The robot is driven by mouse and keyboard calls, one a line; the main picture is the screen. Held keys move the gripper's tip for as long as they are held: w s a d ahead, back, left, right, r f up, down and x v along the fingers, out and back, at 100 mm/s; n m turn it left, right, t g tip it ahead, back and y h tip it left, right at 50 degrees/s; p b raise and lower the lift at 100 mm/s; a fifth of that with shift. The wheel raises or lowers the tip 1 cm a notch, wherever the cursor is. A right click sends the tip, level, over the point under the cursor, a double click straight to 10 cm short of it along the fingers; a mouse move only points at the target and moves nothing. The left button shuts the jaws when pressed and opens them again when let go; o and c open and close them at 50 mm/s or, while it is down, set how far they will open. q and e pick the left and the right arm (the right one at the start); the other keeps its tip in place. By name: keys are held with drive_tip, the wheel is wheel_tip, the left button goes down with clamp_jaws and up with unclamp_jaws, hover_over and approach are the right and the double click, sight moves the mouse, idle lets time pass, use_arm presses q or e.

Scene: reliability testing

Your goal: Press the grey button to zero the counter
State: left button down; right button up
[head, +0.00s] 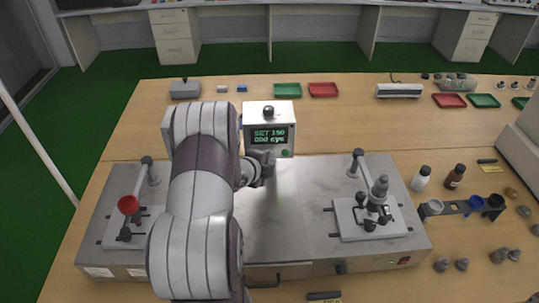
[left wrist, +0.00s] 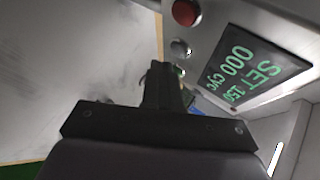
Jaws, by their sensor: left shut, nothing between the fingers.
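The counter (head: 257,118) is a white box with a dark screen standing at the back edge of the metal machine. Its screen (head: 270,135) has green text that reads SET 150 and 000 cyc; it also shows in the left wrist view (left wrist: 247,72). In that view a round grey button (left wrist: 180,47) sits on the panel beside the screen, below a red button (left wrist: 186,13). My left gripper (head: 264,167) is shut and empty, just below the counter's front; its fingers (left wrist: 162,80) show close to the grey button. I cannot tell whether they touch it. My right gripper is out of view.
The metal machine (head: 300,205) carries a fixture with a red cup (head: 128,205) at left and a clamp station (head: 372,208) at right. Bottles (head: 421,179), red and green trays and small parts lie on the wooden table.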

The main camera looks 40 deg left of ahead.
use_arm(q)
drive_tip(key=shift+s+d, duration=1.6)
drive_tip(key=shift+s, duration=0.3)
